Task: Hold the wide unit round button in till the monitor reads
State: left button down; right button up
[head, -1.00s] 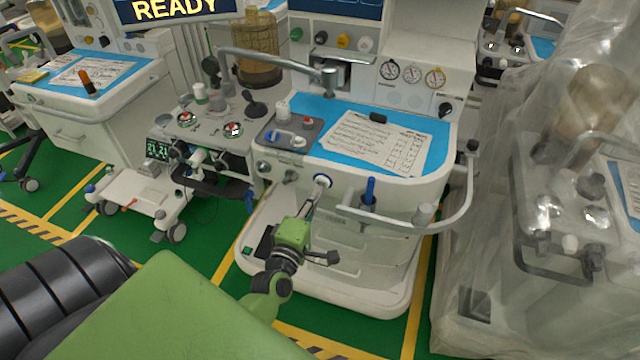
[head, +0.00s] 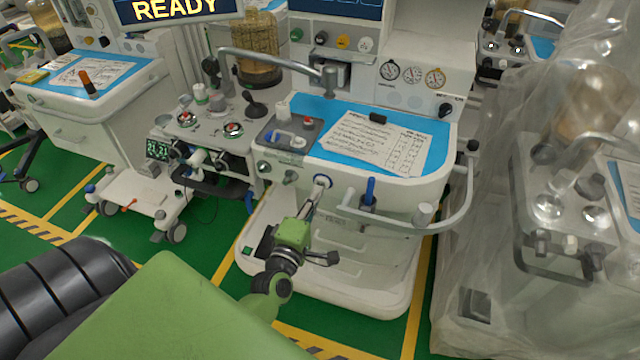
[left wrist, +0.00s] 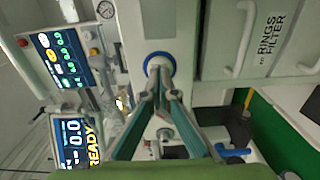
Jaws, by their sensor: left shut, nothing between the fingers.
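The wide unit (head: 390,195) stands in the middle of the head view, white with a blue top. Its round button (head: 322,181), with a blue ring, is on the front edge below the top. In the left wrist view the blue-ringed button (left wrist: 158,60) is at the fingertips. My left gripper (head: 317,190) is shut, with nothing between its fingers, and its tips are at the button, seemingly touching it. How far the button is in cannot be told. A monitor (head: 178,9) at the upper left reads READY. My right gripper is not in view.
A curved grey rail (head: 400,226) with a blue pen-like item (head: 369,191) runs along the unit's front, right of the button. A plastic-covered cart (head: 570,200) stands at right. A narrow wheeled unit (head: 140,190) stands at left. Green floor with yellow lines shows between them.

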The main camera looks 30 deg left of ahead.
pick_arm(q)
jog(key=shift+x, duration=1)
dwell(1.4)
jog(key=shift+s, duration=0.15)
jog(key=p+v, duration=0.1)
jog(key=v, duration=0.7)
dwell(0.5)
jog(key=shift+d+f, duration=0.1)
dwell(0.3)
jog(key=s+d+f+m+g+h, duration=0.2)
jog(key=s+d+f+m+g, duration=0.15)
jog(key=f, duration=0.75)
jog(key=s+d+f+m+g+h, duration=0.1)
jog(key=s+d+f+m+g, duration=0.25)
jog(key=f, duration=0.65)
jog(key=s+d+f+m+g+h, duration=0.15)
jog(key=s+f+m, duration=0.3)
jog(key=f, duration=0.65)
jog(key=s+f+m+g, duration=0.4)
jog(key=s+f+m, duration=0.2)
jog(key=s, duration=0.7)
jog(key=s+a+f+m+g, duration=0.1)
jog(key=s+f+m+g, duration=0.3)
jog(key=s+f, duration=0.6)
jog(key=s+m, duration=0.1)
jog(key=s, duration=0.2)
jog(key=shift+m, duration=0.35)
